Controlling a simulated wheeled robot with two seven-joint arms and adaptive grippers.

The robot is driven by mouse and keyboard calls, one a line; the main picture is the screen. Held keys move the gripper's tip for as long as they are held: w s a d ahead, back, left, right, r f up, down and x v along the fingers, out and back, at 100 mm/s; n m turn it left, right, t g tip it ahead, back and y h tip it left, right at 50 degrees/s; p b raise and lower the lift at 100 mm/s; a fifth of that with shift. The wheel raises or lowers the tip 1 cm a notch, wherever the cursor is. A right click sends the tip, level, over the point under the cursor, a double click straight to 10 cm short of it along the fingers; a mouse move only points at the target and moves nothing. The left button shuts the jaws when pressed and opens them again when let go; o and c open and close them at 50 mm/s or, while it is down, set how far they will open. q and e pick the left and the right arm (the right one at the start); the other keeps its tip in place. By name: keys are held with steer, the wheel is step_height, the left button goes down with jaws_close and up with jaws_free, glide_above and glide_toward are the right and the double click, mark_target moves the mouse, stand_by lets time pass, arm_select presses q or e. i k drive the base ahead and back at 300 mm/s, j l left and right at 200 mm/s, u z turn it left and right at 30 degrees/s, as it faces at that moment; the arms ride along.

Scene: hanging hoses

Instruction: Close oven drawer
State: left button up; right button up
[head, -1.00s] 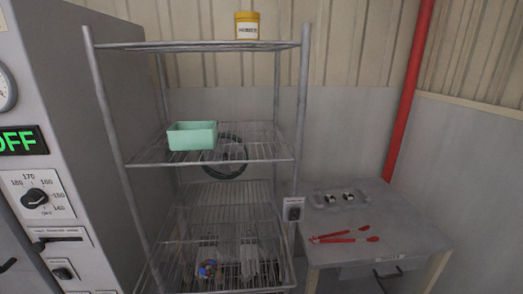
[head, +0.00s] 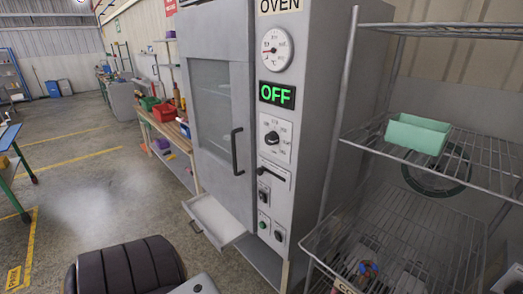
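The grey oven (head: 290,110) stands in the middle of the head view, its panel reading OFF. Its door with a window (head: 212,105) looks shut, and a dark vertical handle is on the door's right side. Below the door, the shallow white oven drawer (head: 213,216) is pulled out toward the lower left. Its dark handle (head: 192,226) is on the drawer's left front end. The drawer looks empty. Neither of my grippers shows in the view, so nothing of mine is seen touching the drawer.
A wire rack (head: 350,120) stands close to the oven's right side and holds a mint-green bin (head: 417,134). A workbench (head: 170,130) with red and green bins stands beyond the oven's left side. The concrete floor (head: 90,190) left of the drawer is open.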

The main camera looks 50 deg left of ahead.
mark_target(223, 230)
steer(key=u, duration=2.35)
